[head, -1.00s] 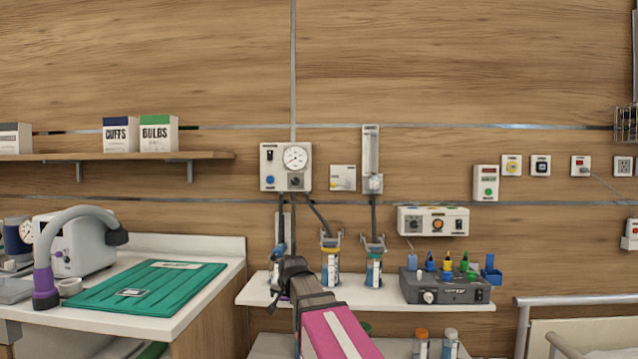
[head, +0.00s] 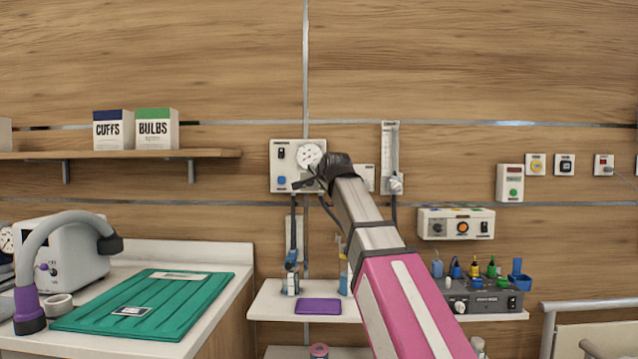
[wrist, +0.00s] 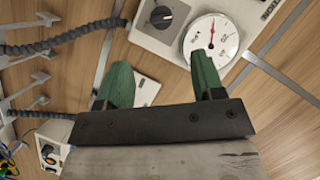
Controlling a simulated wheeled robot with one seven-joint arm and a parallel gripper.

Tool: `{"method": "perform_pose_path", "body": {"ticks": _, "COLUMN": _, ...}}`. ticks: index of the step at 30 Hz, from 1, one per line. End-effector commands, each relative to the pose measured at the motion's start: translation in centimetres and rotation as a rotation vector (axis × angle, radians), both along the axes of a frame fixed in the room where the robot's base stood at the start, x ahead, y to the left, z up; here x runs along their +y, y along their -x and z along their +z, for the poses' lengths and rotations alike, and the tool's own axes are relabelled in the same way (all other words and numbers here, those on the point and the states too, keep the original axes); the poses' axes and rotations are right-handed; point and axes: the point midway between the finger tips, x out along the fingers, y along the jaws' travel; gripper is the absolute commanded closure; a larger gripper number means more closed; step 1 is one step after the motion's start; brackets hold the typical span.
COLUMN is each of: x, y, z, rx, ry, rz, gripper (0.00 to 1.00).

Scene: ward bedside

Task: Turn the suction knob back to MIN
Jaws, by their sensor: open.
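The suction panel (head: 277,150) is a pale wall box with a round white gauge (head: 309,155), a dark switch and a blue button. Its dark knob is hidden behind my gripper in the head view. In the wrist view the knob (wrist: 162,17) is round and black with a pale pointer mark, beside the gauge (wrist: 205,42); its scale lettering is too small to read. My gripper (wrist: 158,70) has two green fingers spread wide, with nothing between them. The knob lies beyond the fingertips, apart from them. In the head view my gripper (head: 312,183) is in front of the panel's lower right.
A flowmeter (head: 390,150) stands just right of my gripper, and dark hoses hang below the panel. A shelf below holds a purple pad (head: 318,306) and a grey device (head: 484,299). A counter with a green mat (head: 150,305) is at left.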

Motion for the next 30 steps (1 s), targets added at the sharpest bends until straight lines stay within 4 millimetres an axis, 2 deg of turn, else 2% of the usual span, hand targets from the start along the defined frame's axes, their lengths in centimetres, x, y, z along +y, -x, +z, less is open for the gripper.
{"method": "perform_pose_path", "body": {"ticks": 8, "x": 0.5, "y": -1.4, "z": 0.0, "rx": -0.003, "ry": -0.004, "rz": 0.001, "gripper": 0.38}}
{"method": "perform_pose_path", "body": {"ticks": 24, "x": 2.8, "y": -9.4, "z": -1.9, "rx": -0.002, "ry": -0.002, "rz": 0.000, "gripper": 0.38}}
{"method": "perform_pose_path", "body": {"ticks": 30, "x": 3.1, "y": -10.1, "z": -2.2, "rx": -0.003, "ry": -0.002, "rz": 0.001, "gripper": 0.38}}
